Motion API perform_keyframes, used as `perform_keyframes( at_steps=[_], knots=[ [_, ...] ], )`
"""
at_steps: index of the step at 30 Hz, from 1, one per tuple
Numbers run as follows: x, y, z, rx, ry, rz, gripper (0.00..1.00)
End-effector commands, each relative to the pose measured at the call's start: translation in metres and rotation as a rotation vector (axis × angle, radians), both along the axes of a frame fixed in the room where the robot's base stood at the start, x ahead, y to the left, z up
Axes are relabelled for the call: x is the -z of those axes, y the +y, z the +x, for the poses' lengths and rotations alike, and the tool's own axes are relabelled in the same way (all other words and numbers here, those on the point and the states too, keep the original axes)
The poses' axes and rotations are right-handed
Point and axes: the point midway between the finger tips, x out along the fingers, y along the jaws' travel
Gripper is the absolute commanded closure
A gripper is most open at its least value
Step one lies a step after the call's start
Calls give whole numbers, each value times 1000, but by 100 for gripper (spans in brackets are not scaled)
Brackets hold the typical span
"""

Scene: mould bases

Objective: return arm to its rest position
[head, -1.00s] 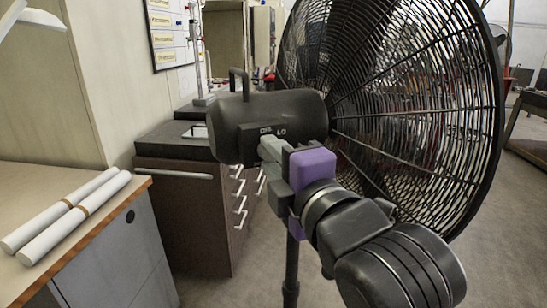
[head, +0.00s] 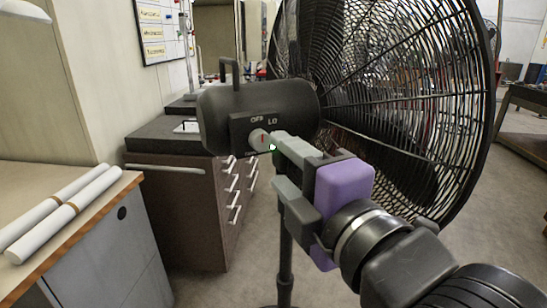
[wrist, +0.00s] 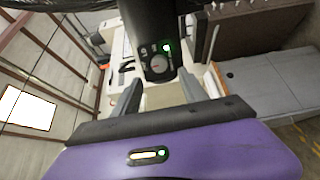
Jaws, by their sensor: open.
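My gripper (head: 275,160) has grey fingers on a purple body and sits just right of the fan's control box, pointing at it. Its jaws are open and nothing is between them. The large black standing fan (head: 400,90) fills the right side of the head view. Its motor housing has a control box with a round grey knob (head: 258,138) and lettering that reads OFF and LO. In the wrist view the knob (wrist: 159,62) lies ahead of the fingertips, apart from them, with a green light beside it.
A dark drawer cabinet (head: 185,205) stands behind the fan. A wooden-topped desk (head: 40,170) with two white rolls (head: 75,210) is at the left. The fan's wire cage is close to my arm on the right. Grey floor shows between the furniture and the fan.

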Motion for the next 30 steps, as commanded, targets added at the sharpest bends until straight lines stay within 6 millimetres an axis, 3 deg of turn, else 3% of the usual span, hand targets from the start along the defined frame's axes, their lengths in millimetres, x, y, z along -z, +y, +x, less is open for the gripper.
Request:
perform_keyframes(
  at_steps=[16,24,30],
  knots=[
    [-3,-4,-8,-2,10,39,49],
    [-54,-11,-14,-48,-43,404,49],
    [-49,-37,-16,-65,-14,714,49]
  ],
)
